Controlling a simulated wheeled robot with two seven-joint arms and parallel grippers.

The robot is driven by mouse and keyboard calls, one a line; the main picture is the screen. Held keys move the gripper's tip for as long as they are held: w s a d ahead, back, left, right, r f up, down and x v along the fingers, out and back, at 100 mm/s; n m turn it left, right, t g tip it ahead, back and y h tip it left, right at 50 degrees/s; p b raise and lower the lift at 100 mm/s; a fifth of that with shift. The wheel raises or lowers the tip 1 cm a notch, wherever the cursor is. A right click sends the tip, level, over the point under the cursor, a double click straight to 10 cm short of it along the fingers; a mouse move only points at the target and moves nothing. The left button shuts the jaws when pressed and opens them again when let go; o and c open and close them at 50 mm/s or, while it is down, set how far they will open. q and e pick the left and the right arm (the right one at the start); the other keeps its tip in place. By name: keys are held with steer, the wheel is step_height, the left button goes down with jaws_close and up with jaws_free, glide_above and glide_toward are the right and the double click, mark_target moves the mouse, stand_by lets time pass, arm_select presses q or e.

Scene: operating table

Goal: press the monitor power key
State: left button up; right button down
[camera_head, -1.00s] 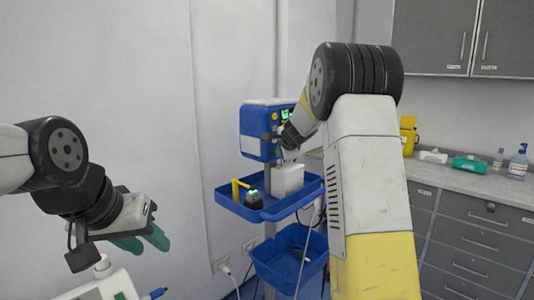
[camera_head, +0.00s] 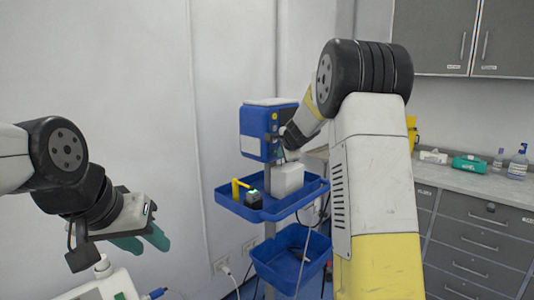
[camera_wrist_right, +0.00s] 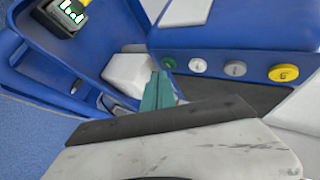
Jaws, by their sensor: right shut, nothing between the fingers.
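The monitor (camera_head: 254,122) is a blue box with a pale top, on a stand with blue trays; its screen looks dark. In the right wrist view its blue front (camera_wrist_right: 235,35) carries a row of round keys: green (camera_wrist_right: 168,63), white (camera_wrist_right: 198,65), grey (camera_wrist_right: 235,68) and yellow (camera_wrist_right: 283,72). No label tells which is the power key. My right gripper (camera_wrist_right: 159,76) is shut and empty, its teal tips right beside the green key; I cannot tell whether they touch. My left gripper (camera_head: 141,242) is open and empty at the lower left, away from the monitor.
The upper blue tray (camera_head: 235,207) holds a white box (camera_head: 287,178) and a small black device (camera_head: 254,199) with a yellow part. A lower blue bin (camera_head: 275,275) hangs below with cables. A grey counter (camera_head: 450,178) stands at the right.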

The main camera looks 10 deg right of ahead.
steer(key=shift+s+d, duration=0.95)
steer(key=shift+s, duration=0.25)
steer(key=shift+s+d, duration=0.9)
steer(key=shift+s, duration=0.25)
